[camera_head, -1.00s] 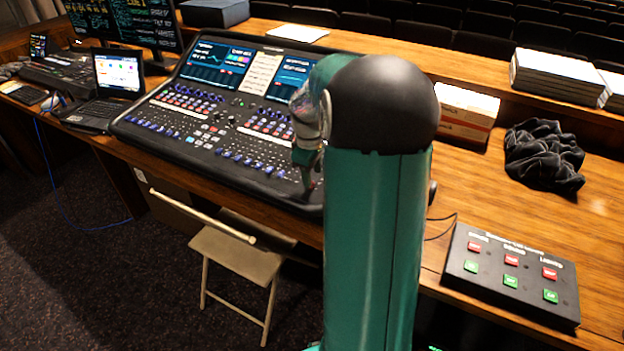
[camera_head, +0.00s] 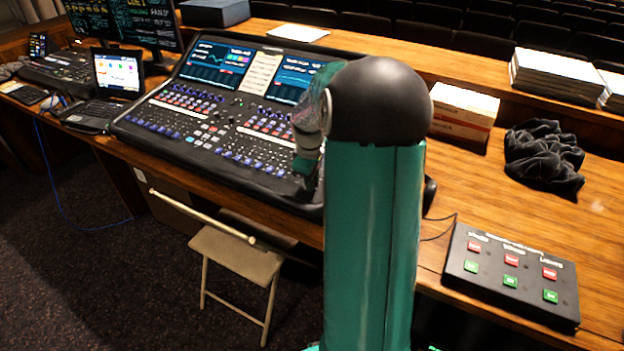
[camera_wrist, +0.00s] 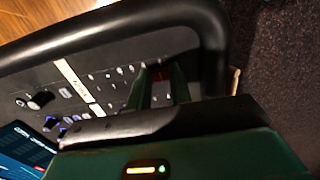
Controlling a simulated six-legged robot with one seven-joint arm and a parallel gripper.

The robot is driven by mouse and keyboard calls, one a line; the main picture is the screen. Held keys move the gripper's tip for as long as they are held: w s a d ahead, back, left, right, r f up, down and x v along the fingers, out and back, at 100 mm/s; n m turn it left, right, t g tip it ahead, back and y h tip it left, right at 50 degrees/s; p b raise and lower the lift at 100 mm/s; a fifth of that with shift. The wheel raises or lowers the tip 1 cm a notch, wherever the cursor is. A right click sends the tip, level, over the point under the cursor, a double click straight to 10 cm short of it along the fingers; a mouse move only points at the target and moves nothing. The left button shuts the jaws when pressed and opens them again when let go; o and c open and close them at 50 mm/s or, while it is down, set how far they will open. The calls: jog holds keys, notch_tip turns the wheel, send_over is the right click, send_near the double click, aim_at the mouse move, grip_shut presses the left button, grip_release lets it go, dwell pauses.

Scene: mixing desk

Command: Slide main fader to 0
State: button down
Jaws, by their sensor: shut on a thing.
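The mixing desk (camera_head: 150,115) stands on the wooden table, with rows of knobs, faders and lit screens. My gripper (camera_head: 308,182) is low over the desk's front right part, partly hidden by my own arm. In the wrist view, my gripper's green fingers (camera_wrist: 160,80) reach down to the desk panel near its thick black rim. A small red fader cap (camera_wrist: 156,70) shows between the fingertips, and they are shut on it. Its track and scale are mostly hidden, so its exact setting cannot be read. A pale label strip (camera_wrist: 76,82) lies beside the small knobs.
A button box (camera_head: 510,278) with red and green buttons sits at the right. A dark cloth (camera_head: 543,155), a carton (camera_head: 463,112) and a laptop (camera_head: 110,85) are also on the table. A folding chair (camera_head: 240,255) stands in front.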

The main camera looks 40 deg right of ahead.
jog(key=d, duration=0.2)
jog(key=w+d, duration=0.1)
jog(key=d, duration=0.1)
jog(key=w+d, duration=0.1)
jog(key=d, duration=0.1)
jog(key=shift+w+d+r, duration=0.25)
jog(key=shift+d+r, duration=0.15)
jog(key=c, duration=1.2)
grip_release()
jog(key=shift+c, duration=0.2)
notch_tip(320, 180, up, 14)
jog(key=a, duration=0.1)
jog(key=shift+s+a, duration=0.2)
jog(key=shift+s, duration=0.1)
jog(key=shift+f, duration=0.15)
